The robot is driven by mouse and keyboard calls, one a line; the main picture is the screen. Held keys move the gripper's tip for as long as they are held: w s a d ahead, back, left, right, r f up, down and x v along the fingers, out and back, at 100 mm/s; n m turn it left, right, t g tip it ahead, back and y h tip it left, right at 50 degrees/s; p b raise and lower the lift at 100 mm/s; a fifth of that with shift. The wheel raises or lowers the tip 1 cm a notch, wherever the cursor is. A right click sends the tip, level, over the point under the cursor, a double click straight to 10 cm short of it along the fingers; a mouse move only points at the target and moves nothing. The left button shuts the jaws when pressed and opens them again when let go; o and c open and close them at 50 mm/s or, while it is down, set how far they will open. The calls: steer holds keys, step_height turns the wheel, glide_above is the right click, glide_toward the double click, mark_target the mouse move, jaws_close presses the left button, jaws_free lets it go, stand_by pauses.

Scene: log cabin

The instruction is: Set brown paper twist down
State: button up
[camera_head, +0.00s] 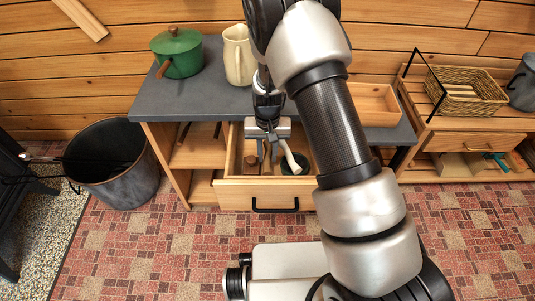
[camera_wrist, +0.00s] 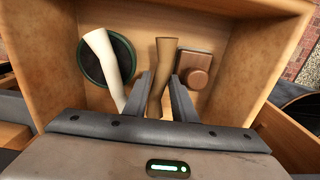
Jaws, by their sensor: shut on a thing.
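My gripper (camera_wrist: 164,92) points down into an open wooden drawer (camera_wrist: 250,60), its two fingers on either side of a brown paper twist (camera_wrist: 161,62). The twist stands out between the fingers, its flared end toward the top of the wrist view. I cannot tell whether it touches the drawer floor. A white twist (camera_wrist: 104,62) lies left of it, across a dark green-rimmed disc (camera_wrist: 122,60). A square brown block with a round knob (camera_wrist: 197,70) lies to its right. In the head view my gripper (camera_head: 267,155) is over the drawer, and the brown twist is hard to make out.
The drawer front (camera_head: 240,197) stands out below a grey counter (camera_head: 190,100). A green pot (camera_head: 178,54), a cream pitcher (camera_head: 238,55) and a wooden tray (camera_head: 376,103) stand on top. A dark bucket (camera_head: 115,175) is at left; a shelf with a basket (camera_head: 462,92) is at right.

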steer(key=shift+s+f+b, duration=0.15)
steer(key=shift+f+b, duration=0.25)
steer(key=shift+f, duration=0.25)
steer(key=o, duration=0.7)
steer(key=shift+c, duration=0.2)
steer(key=shift+o, duration=0.4)
steer(key=shift+s+f, duration=0.1)
steer(key=shift+s, duration=0.05)
step_height(320, 180, up, 14)
steer(key=p, duration=0.4)
step_height(320, 180, up, 9)
steer(key=t, duration=0.1)
glide_above(268, 155)
steer(key=s+d, duration=0.2)
steer(key=s+d+r+t+y, duration=0.1)
steer(key=s+d+r, duration=0.25)
steer(key=r, duration=0.55)
steer(key=s+d+r+t, duration=0.1)
steer(key=s+d+r, duration=0.2)
steer(key=s+r, duration=0.2)
steer(key=s+d+r+t+h, duration=0.1)
steer(key=s+d+r+t, duration=0.1)
steer(key=s, duration=1)
step_height(268, 155, up, 3)
steer(key=shift+s+d+f+t, duration=0.1)
steer(key=shift+s+d+t, duration=0.15)
steer(key=shift+d, duration=0.45)
